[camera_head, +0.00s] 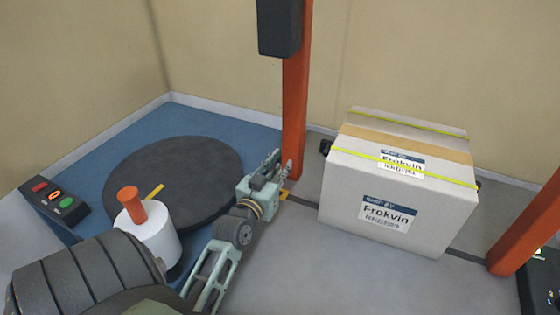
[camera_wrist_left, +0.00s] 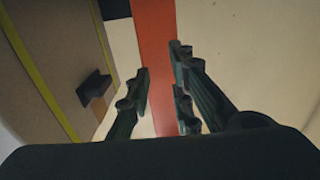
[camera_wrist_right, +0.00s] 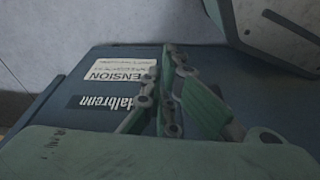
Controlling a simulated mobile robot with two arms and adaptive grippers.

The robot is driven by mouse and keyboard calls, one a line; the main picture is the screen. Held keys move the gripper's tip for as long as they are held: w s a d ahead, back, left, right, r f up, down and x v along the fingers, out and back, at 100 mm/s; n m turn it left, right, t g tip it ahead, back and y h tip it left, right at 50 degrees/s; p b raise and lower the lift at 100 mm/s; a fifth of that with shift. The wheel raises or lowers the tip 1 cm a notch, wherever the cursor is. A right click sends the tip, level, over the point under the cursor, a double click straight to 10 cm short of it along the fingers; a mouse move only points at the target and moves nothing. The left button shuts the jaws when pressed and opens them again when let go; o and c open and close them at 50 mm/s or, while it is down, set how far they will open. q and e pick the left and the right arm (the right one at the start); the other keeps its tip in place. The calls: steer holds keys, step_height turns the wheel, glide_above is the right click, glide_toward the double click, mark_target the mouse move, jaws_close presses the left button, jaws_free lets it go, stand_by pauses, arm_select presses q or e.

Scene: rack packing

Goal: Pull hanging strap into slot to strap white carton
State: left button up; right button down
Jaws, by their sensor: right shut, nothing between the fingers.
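The white carton (camera_head: 432,222) stands on the floor at right in the head view, marked Frokvin. Two yellow straps (camera_head: 410,122) run across its upper part. A black piece (camera_head: 326,147) sits at its left edge and also shows in the left wrist view (camera_wrist_left: 95,88). My left gripper (camera_head: 282,162) is left of the carton, apart from it, near the orange post; its fingers are open and empty in the left wrist view (camera_wrist_left: 160,65). My right gripper (camera_wrist_right: 168,58) is shut and empty, above a blue unit. I cannot make out a hanging strap or slot.
An orange post (camera_head: 294,110) with a black box (camera_head: 280,25) rises behind my left gripper; another post (camera_head: 525,230) stands right. A dark turntable (camera_head: 185,170), white roll (camera_head: 150,245) and button box (camera_head: 55,205) are left. The blue unit (camera_wrist_right: 75,85) bears a TENSION label.

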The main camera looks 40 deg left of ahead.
arm_select(q)
steer(key=v, duration=1.2)
steer(key=shift+r, duration=0.1)
stand_by(0.5)
